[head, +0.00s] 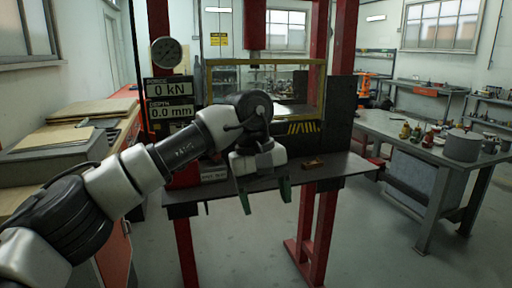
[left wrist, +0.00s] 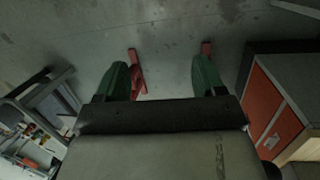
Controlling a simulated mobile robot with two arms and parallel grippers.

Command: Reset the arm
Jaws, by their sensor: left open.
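My left arm comes in from the left in the head view and reaches over the front of the press table. My left gripper (head: 265,198) points downward, with its two green fingers apart and nothing between them. In the left wrist view the open gripper (left wrist: 165,82) shows its green fingers against the grey floor. The fingers hang by the front edge of the dark press table (head: 335,166). My right gripper is not in view. No gate valve can be made out.
A red-framed press (head: 340,40) stands ahead, with a force and depth display (head: 170,100). A small brown block (head: 313,163) lies on its table. A workbench (head: 425,150) with a grey pot (head: 462,146) stands right. A wooden-topped bench (head: 95,110) is left. Floor between is clear.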

